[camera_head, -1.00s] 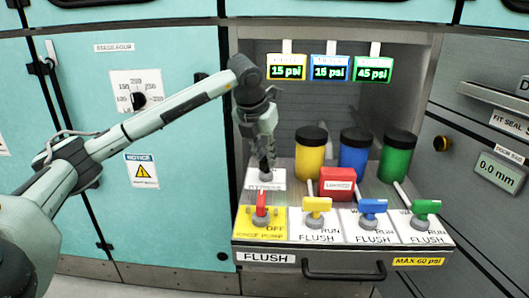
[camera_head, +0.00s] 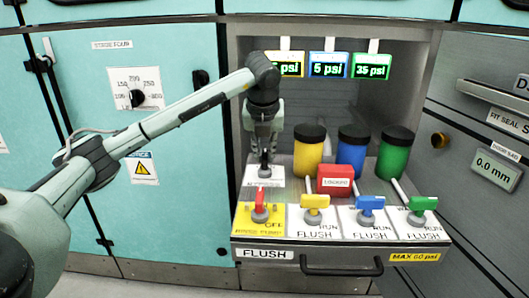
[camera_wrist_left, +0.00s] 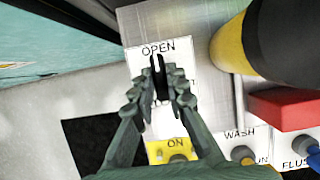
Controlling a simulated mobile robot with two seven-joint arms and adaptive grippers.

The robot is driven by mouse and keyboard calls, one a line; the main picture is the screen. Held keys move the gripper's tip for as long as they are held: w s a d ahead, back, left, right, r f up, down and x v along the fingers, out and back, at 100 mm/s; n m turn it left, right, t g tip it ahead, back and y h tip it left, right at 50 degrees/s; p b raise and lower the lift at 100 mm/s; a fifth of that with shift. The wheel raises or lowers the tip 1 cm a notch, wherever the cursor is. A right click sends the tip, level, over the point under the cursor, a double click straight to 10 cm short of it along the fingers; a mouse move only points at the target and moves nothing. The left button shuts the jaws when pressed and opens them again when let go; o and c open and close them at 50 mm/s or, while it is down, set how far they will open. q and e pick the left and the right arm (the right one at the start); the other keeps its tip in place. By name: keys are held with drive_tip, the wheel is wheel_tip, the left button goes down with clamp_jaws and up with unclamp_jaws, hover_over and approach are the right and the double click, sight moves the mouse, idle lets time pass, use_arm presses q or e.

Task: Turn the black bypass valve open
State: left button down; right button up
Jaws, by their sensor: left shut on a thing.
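The black bypass valve (camera_head: 264,172) stands on a white plate at the back left of the flush drawer. My left gripper (camera_head: 265,150) points down over it and is shut on its handle. In the left wrist view the black handle (camera_wrist_left: 158,68) shows between the fingertips (camera_wrist_left: 157,88), in line with the plate's long side, its end at the word OPEN. The fingers hide part of the valve and the lower lettering. My right gripper is not in view.
Close by are a red-handled valve (camera_head: 260,206) on a yellow plate, a yellow canister (camera_head: 308,155) and a red LOCKED block (camera_head: 335,180). Yellow (camera_head: 315,205), blue (camera_head: 368,206) and green (camera_head: 421,207) valves line the drawer front. Three psi displays hang above.

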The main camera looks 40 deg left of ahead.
use_arm(q)
drive_tip(key=c, duration=1.5)
unclamp_jaws()
drive_tip(key=shift+c, duration=0.2)
drive_tip(key=v, duration=1.2)
drive_tip(key=shift+w, duration=0.15)
